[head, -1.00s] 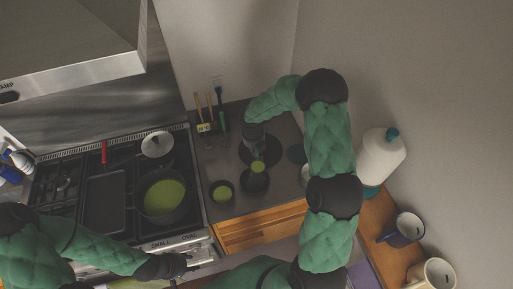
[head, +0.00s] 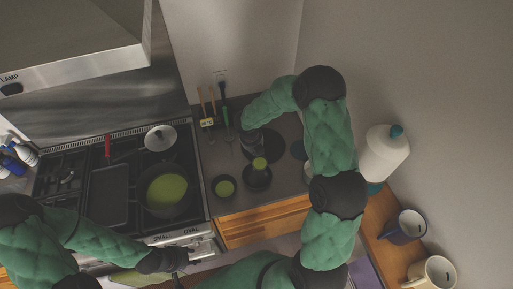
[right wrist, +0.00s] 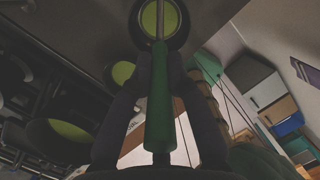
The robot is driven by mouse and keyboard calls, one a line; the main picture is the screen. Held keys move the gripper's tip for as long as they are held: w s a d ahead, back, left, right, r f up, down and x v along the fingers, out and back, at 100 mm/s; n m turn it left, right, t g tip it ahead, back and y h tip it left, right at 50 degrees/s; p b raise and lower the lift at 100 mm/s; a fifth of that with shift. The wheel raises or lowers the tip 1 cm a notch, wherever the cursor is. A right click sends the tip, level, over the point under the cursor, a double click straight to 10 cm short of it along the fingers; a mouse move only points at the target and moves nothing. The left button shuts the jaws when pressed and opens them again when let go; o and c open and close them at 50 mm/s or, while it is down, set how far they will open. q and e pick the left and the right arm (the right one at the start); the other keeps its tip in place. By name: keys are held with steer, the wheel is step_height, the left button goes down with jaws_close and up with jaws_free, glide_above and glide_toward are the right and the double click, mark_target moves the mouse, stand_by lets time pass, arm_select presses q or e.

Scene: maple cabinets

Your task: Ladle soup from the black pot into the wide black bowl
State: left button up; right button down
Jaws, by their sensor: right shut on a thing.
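The black pot (head: 183,208) sits on the stove with green soup in it; it also shows in the right wrist view (right wrist: 35,143). My right gripper (head: 254,138) is over the counter right of the stove. In the right wrist view it is shut on the green handle of the ladle (right wrist: 160,115). The ladle's head (head: 260,163) shows green, over or in a black bowl (head: 257,184), which I take for the wide one. I cannot tell its height above the bowl. My left gripper (head: 192,254) is by the oven's front; its fingers are unclear.
Utensils (head: 212,107) stand at the back wall. A white bottle (head: 384,155) and mugs (head: 406,228) are at the right.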

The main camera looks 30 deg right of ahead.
steer(key=shift+s+a+f+t+h, duration=0.25)
steer(key=shift+a+h, duration=0.1)
steer(key=shift+a, duration=0.2)
steer(key=shift+s+a+f+t+h, duration=0.2)
steer(key=shift+s+a+h, duration=0.1)
steer(key=shift+a, duration=0.2)
steer(key=shift+s+a+f+t+h, duration=0.15)
steer(key=shift+s+a+f+h, duration=0.15)
steer(key=shift+a, duration=0.25)
steer(key=shift+s+a+f+t+h+b, duration=0.2)
steer(key=shift+s+a+h+b, duration=0.1)
steer(key=shift+a+b, duration=0.15)
steer(key=shift+s+a+f+t+h+b, duration=0.1)
steer(key=shift+s+a+f+h+b, duration=0.15)
steer(key=shift+a, duration=0.2)
steer(key=shift+s+a+f+t+h+b, duration=0.3)
steer(key=shift+a+f+h+b, duration=0.3)
steer(key=shift+b, duration=0.7)
steer(key=shift+s+a+f+t+h+b, duration=0.35)
steer(key=shift+a+f+b, duration=0.3)
steer(key=shift+b, duration=0.65)
steer(key=shift+s+a+f+t+h+b, duration=0.2)
steer(key=shift+s+a+f+h+b, duration=0.3)
steer(key=shift+b, duration=0.6)
steer(key=shift+s+a+f+t+h+b, duration=0.2)
steer(key=shift+a+f+h+b, duration=0.35)
steer(key=shift+a+f+b, duration=0.45)
steer(key=shift+s+a+f+t+h+b, duration=0.35)
steer(key=shift+a+h+b, duration=0.2)
steer(key=shift+b, duration=0.7)
